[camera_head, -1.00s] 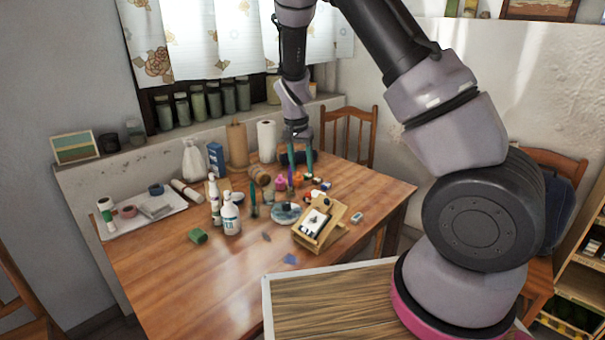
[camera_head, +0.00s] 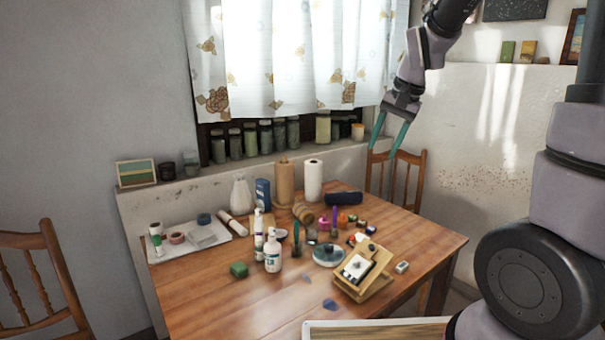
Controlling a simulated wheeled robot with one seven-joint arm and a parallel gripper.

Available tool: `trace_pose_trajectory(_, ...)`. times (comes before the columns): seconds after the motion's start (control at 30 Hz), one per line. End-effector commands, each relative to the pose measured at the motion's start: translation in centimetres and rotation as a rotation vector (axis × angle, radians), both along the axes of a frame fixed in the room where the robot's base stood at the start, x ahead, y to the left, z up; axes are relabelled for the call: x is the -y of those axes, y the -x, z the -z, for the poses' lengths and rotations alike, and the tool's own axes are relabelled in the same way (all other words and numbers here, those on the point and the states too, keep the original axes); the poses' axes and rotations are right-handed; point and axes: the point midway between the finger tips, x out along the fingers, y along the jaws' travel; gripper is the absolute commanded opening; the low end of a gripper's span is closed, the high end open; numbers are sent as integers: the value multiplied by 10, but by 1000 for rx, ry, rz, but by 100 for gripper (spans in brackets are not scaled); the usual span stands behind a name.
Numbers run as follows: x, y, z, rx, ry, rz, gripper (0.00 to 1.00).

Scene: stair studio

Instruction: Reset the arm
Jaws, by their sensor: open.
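My gripper (camera_head: 390,140) hangs at the upper right, in front of the chair back and the pale wall. Its two green fingers are spread apart, with nothing between them. It is raised above and behind the right part of the wooden table (camera_head: 215,300), clear of the objects there. My arm rises from the lower right corner, and its middle part runs out of the top of the picture.
The table holds white bottles (camera_head: 273,250), a small wooden easel (camera_head: 362,270), a green block (camera_head: 239,270), paper rolls (camera_head: 313,180) and paint pots. Jars (camera_head: 265,136) line the ledge below the curtain (camera_head: 300,55). Chairs stand at left (camera_head: 35,275) and behind the table (camera_head: 412,160).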

Motion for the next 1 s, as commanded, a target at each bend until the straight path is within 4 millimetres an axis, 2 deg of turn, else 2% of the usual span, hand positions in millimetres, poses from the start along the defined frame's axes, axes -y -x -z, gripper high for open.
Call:
trace_pose_trajectory(0.03, 8, 14, -19, 37, -14, -4, 54)
trace_pose_trajectory(0.2, 26, 65, -63, 147, -21, -38, 54)
trace_pose_trajectory(0.33, 37, 105, -86, 235, 3, -59, 54)
trace_pose_trajectory(0.5, 44, 147, -99, 321, 52, -77, 54)
trace_pose_trajectory(0.7, 47, 169, -102, 364, 89, -88, 54)
trace_pose_trajectory(1.0, 47, 170, -102, 366, 92, -88, 54)
